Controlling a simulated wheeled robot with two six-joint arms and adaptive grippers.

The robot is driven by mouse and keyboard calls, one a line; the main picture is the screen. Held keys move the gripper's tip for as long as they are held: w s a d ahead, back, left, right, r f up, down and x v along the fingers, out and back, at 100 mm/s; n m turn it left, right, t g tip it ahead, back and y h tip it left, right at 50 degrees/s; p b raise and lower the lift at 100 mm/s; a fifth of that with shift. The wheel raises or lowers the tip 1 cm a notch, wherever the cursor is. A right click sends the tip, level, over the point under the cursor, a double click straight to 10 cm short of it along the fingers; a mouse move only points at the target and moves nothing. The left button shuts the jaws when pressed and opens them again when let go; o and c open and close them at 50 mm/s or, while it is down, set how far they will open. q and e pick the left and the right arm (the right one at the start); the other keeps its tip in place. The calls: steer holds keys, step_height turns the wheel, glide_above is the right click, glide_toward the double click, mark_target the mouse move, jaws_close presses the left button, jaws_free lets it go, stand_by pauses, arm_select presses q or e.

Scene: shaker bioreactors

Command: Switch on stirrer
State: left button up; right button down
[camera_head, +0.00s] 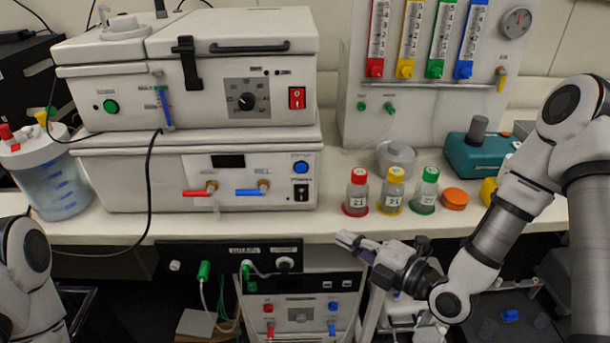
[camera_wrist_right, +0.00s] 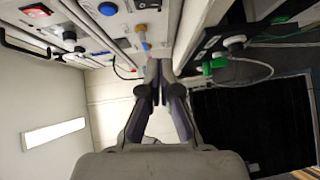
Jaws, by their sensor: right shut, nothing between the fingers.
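No part in view carries a readable stirrer label. A black control panel (camera_head: 228,259) is mounted under the counter's front edge, with a black knob (camera_head: 285,264) at its right end and a green plug (camera_head: 203,270). Its knob (camera_wrist_right: 234,43) also shows in the right wrist view. My right gripper (camera_head: 346,240) is in front of the counter edge, right of this panel and apart from it, pointing left. Its fingers (camera_wrist_right: 158,70) are together and empty in the right wrist view. Only my left arm shows at the left edge; its gripper is out of view.
Two stacked white units stand on the counter (camera_head: 340,228), with a red switch (camera_head: 297,98), a dial (camera_head: 247,101) and a black switch (camera_head: 301,192). Several capped bottles (camera_head: 391,190) and a teal device (camera_head: 478,155) are to the right. A lower white unit (camera_head: 300,305) stands below.

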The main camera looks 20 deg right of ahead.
steer(key=b, duration=0.2)
glide_toward(296, 200)
steer(key=a, duration=0.4)
steer(key=w, duration=0.2)
steer(key=w+d+p, duration=0.1)
steer(key=w, duration=0.1)
steer(key=shift+w+f, duration=0.1)
steer(key=shift+w, duration=0.15)
steer(key=shift+w+d+f, duration=0.2)
steer(key=shift+w, duration=0.2)
steer(key=shift+a, duration=0.15)
